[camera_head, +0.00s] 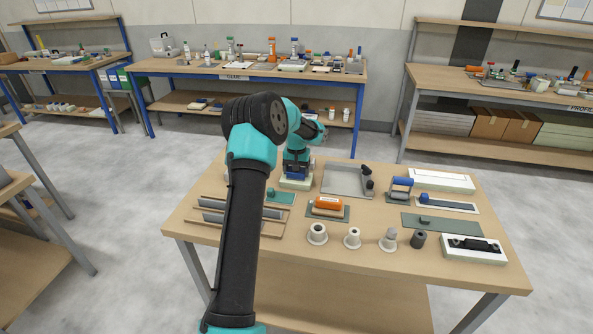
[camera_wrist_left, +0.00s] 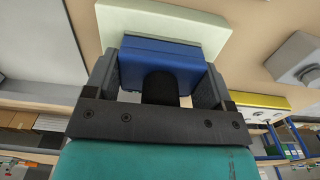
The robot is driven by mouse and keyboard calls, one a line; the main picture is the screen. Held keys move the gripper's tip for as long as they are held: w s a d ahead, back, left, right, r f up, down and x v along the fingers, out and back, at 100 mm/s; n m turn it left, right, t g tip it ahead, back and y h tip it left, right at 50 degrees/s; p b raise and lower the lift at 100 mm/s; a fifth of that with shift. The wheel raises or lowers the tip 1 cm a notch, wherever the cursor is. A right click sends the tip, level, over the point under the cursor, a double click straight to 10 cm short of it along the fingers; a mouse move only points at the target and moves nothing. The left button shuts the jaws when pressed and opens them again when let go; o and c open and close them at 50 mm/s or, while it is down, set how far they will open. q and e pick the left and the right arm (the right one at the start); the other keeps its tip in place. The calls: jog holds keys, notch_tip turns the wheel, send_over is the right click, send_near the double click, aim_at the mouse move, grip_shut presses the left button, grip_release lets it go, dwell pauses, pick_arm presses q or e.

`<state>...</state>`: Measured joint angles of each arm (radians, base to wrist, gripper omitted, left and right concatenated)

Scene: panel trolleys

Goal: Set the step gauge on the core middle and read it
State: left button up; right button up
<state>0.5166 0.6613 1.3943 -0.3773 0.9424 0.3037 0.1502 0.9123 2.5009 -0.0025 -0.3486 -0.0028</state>
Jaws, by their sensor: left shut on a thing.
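My left gripper (camera_head: 297,168) is over the back left of the trolley table. It is shut on a blue block (camera_head: 296,174) with a black knob. The blue block also shows between the fingers in the left wrist view (camera_wrist_left: 160,60). It may be the step gauge; I cannot tell for sure. A pale green slab (camera_head: 296,184) lies just under the blue block, and it shows behind it in the left wrist view (camera_wrist_left: 160,22). I cannot tell whether the slab is the core, or whether block and slab touch. My right gripper is not in view.
On the trolley table (camera_head: 350,262) are a grey tray (camera_head: 342,180), an orange-handled tool (camera_head: 328,203), a blue-handled tool (camera_head: 402,183), several small white and dark cylinders (camera_head: 353,238) and a black-handled tool on a white block (camera_head: 490,257). My arm hides part of the left side.

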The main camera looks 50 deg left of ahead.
pick_arm(q)
jog(key=o, duration=1.1)
jog(key=shift+o, duration=0.2)
jog(key=shift+r, duration=4)
